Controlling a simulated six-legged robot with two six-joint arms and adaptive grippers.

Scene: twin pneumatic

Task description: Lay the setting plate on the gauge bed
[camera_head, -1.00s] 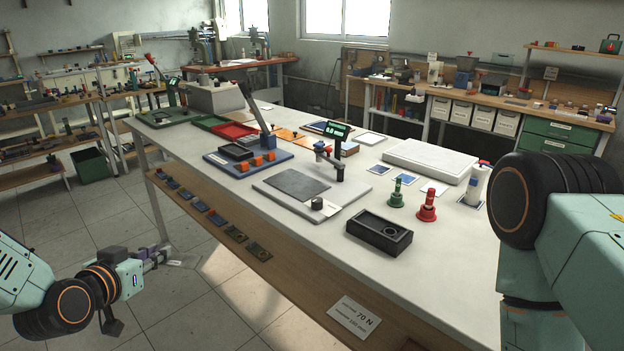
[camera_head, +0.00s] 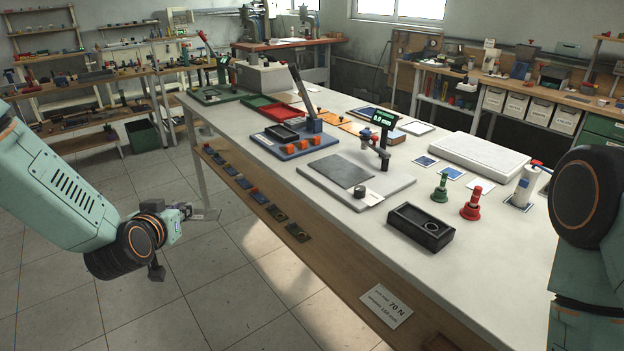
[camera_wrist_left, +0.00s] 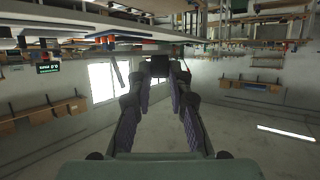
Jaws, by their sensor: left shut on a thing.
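My left gripper (camera_head: 186,211) is at the left in the head view, out over the floor and apart from the table's near long edge. In the left wrist view the gripper's fingers (camera_wrist_left: 160,85) close on a dark piece (camera_wrist_left: 160,66). The gauge bed (camera_head: 390,187) is a pale grey slab on the table, with a dark pad, a small knob and a post with a display reading 0.0 mm (camera_head: 383,120). My right gripper is out of view.
The white table (camera_head: 480,255) carries a black box (camera_head: 420,228), a green plunger (camera_head: 440,188), a red plunger (camera_head: 471,204), a white bottle (camera_head: 524,186) and a blue lever fixture (camera_head: 293,140). Its lower wooden ledge holds several small plates. The floor at left is open.

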